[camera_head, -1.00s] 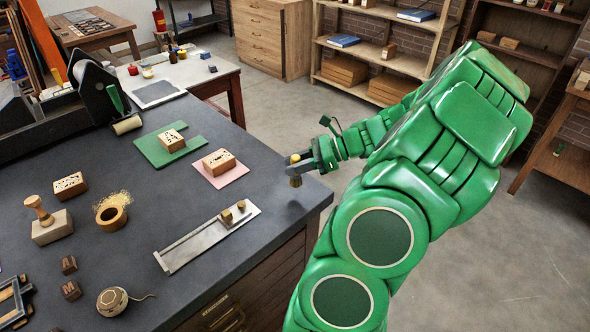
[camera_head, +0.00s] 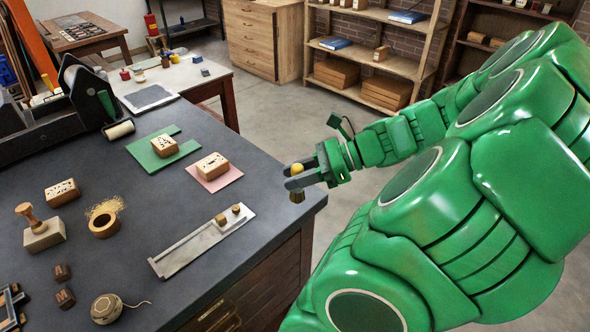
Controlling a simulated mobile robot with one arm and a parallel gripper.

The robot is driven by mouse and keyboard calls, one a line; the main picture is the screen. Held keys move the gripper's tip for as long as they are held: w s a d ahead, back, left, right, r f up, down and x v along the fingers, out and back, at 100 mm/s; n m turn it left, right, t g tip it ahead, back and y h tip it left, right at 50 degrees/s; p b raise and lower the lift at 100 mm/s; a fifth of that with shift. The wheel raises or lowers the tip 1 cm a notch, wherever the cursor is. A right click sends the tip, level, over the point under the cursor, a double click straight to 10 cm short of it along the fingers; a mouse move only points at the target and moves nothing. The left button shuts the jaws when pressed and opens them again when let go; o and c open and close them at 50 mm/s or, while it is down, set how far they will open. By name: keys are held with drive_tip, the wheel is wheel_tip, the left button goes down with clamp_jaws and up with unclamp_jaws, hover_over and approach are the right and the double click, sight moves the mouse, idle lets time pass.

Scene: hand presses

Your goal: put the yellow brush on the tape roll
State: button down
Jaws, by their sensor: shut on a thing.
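My gripper (camera_head: 294,178) is shut on the yellow brush (camera_head: 298,168), which has a round yellow top and a brownish lower end showing below the fingers. I hold it upright by the right corner of the dark table, and whether it touches the top I cannot tell. The tape roll (camera_head: 104,226) is a tan ring with an open centre, lying on the table at the left, well away from my gripper. A tangle of straw-coloured fibres lies behind it and partly against it.
A metal tray (camera_head: 190,249) with small brass pieces lies between my gripper and the tape roll. A wooden block on a pink sheet (camera_head: 222,183), another on a green sheet (camera_head: 140,154), a handled stamp (camera_head: 42,236) and a twine ball (camera_head: 106,308) stand around.

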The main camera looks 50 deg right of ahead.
drive_tip(key=shift+s+a+r, duration=0.15)
drive_tip(key=shift+s+a, duration=0.05)
drive_tip(key=shift+s, duration=0.1)
drive_tip(key=w+a+n+g+y, duration=0.1)
drive_tip(key=w+a+n+g, duration=0.1)
drive_tip(key=w+a, duration=1.3)
drive_tip(key=w+a+r+n+g+y, duration=0.1)
drive_tip(key=w+a, duration=0.3)
drive_tip(key=a, duration=0.5)
drive_tip(key=w+a+r+n+g, duration=0.1)
drive_tip(key=w+a, duration=0.4)
drive_tip(key=a, duration=0.4)
hover_over(105, 224)
drive_tip(key=shift+s+a+f, duration=0.1)
drive_tip(key=shift+s+f, duration=0.1)
drive_tip(key=shift+f, duration=3.2)
drive_tip(key=shift+s+f, duration=0.15)
drive_tip(key=shift+f, duration=3.2)
drive_tip(key=shift+f, duration=0.1)
